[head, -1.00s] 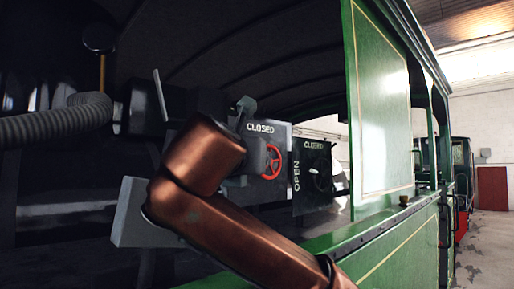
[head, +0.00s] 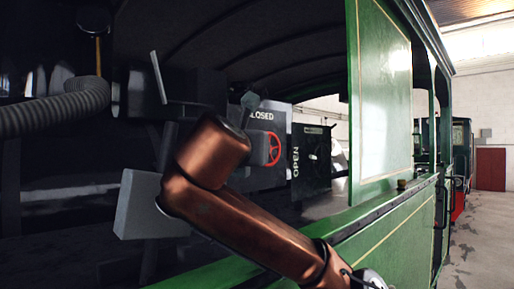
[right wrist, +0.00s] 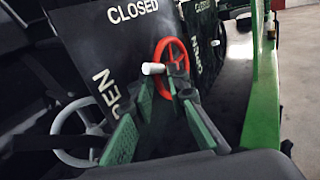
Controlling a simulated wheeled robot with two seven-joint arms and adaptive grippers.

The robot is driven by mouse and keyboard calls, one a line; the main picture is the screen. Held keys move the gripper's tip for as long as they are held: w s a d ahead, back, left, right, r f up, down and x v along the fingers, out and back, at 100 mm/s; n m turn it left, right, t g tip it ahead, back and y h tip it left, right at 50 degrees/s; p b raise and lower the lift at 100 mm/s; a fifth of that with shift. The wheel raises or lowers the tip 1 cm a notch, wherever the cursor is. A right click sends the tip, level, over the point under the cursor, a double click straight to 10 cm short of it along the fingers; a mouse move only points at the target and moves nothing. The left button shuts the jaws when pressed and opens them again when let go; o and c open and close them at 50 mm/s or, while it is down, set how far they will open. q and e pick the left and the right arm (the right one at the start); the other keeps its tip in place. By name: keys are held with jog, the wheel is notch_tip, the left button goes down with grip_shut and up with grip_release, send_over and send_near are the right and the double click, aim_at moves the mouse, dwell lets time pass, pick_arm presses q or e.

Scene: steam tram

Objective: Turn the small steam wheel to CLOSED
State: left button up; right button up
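A small red handwheel (head: 274,149) is mounted on a grey panel (head: 278,118) lettered CLOSED, partly covered by my right arm. In the right wrist view the red wheel (right wrist: 184,52) has a white knob (right wrist: 152,68), and its panel reads CLOSED above, with OPEN partly cut off at the lower left. My right gripper (right wrist: 166,90) is open, its green fingers pointing at the wheel's lower rim. I cannot tell whether they touch it. In the head view my copper right arm mostly hides this gripper. My left gripper is out of view.
A dark panel (head: 311,172) lettered OPEN stands right of the red wheel. A grey wheel (right wrist: 76,132) is at the left of the wrist view. The green cab side (head: 385,95) and its ledge (head: 362,238) run along the right. A ribbed hose (head: 55,112) hangs left.

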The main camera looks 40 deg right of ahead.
grip_shut()
jog(key=shift+a, duration=0.1)
jog(key=d+r+m+g+y+p, duration=0.3)
jog(key=r+m+g+y+p, duration=0.1)
jog(key=y+p, duration=0.6)
jog(key=shift+w+d+r+m, duration=0.15)
jog(key=shift+d+r+m, duration=0.2)
jog(key=shift+r+m, duration=0.3)
jog(key=shift+p, duration=0.3)
